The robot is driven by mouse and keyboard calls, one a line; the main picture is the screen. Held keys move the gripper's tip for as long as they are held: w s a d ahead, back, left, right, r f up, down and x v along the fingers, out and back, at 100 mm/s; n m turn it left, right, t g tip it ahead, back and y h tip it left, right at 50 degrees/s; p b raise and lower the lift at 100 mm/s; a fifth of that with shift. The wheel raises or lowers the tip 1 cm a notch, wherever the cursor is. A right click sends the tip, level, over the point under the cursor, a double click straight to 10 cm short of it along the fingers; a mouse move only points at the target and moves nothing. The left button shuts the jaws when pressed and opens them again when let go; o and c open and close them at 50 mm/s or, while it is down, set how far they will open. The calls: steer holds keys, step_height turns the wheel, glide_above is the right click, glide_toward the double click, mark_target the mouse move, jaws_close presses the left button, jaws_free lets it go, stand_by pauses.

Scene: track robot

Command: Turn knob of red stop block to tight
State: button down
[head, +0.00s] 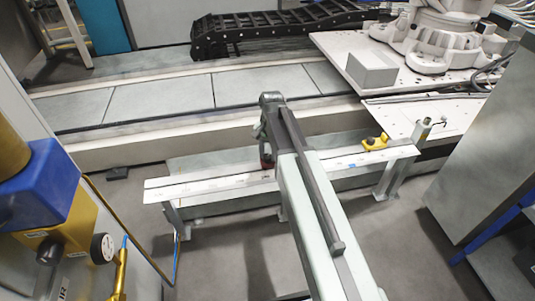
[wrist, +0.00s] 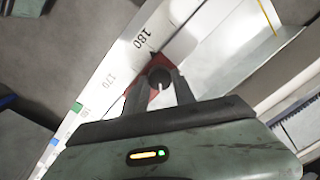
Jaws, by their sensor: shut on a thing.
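The red stop block (wrist: 154,62) sits on the white scale rail (wrist: 118,62) near the 180 mark in the wrist view. Its round dark knob (wrist: 159,77) lies between the fingers of my gripper (wrist: 160,88), which is shut on it. In the head view the rail (head: 215,184) runs across the middle, and a small bit of the red block (head: 266,161) shows beside my arm. My arm hides most of the block and the fingertips there. How tight the knob is cannot be told.
A yellow block (head: 375,142) sits on the rail further right. A yellow and blue unit with a gauge (head: 102,248) stands at the left front. A grey cabinet (head: 484,140) stands at the right. A white robot base (head: 440,45) is behind. Floor is clear below the rail.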

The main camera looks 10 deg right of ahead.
mark_target(268, 157)
steer(key=m, duration=0.4)
steer(key=shift+m, duration=0.3)
steer(key=shift+s+m, duration=0.1)
steer(key=shift+m, duration=1.9)
steer(key=c, duration=1)
jaws_free()
steer(key=shift+c, duration=0.2)
steer(key=r+p, duration=0.8)
steer(key=shift+s, duration=0.2)
steer(key=shift+f, duration=0.1)
